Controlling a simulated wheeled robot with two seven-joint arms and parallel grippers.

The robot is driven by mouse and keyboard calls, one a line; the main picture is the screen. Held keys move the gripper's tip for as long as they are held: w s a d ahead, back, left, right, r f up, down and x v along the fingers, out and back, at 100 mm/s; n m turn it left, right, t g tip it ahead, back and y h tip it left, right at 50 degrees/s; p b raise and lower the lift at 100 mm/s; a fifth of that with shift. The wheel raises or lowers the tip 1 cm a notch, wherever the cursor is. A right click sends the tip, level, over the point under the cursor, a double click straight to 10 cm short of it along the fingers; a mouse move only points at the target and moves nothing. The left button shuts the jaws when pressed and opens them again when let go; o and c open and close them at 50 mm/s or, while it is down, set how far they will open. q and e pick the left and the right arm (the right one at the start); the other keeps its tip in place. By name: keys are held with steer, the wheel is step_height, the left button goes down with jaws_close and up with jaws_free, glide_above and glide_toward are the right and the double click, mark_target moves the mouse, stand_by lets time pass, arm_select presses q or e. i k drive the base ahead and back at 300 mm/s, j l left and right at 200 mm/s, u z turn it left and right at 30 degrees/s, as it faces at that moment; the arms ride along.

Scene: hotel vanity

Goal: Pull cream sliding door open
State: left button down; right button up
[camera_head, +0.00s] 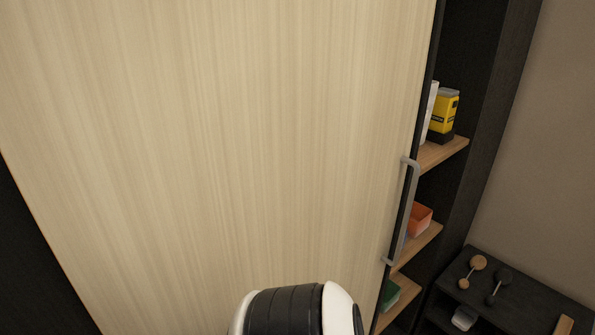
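The cream sliding door (220,140) fills most of the head view, a pale wood-grain panel with a dark right edge. A grey bar handle (411,210) is fixed upright near that right edge. To the right of the door, a strip of the dark cabinet's shelves is exposed. A white and black rounded part of my own arm shows at the bottom centre, in front of the door. Neither gripper's fingers are in view, and nothing is seen touching the handle.
The exposed wooden shelves (455,151) hold a yellow and black box (444,115), an orange container (420,218) and a green item (391,293). A low dark unit (520,312) with small dumbbell-like objects (471,271) stands at the lower right, by a plain wall.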

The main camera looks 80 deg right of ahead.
mark_target(177, 161)
steer(key=z, duration=0.85)
steer(key=k+l+z, duration=0.1)
steer(key=z, duration=0.7)
steer(key=l+z, duration=0.1)
steer(key=z, duration=0.75)
steer(key=k+j+z, duration=0.25)
steer(key=l, duration=0.1)
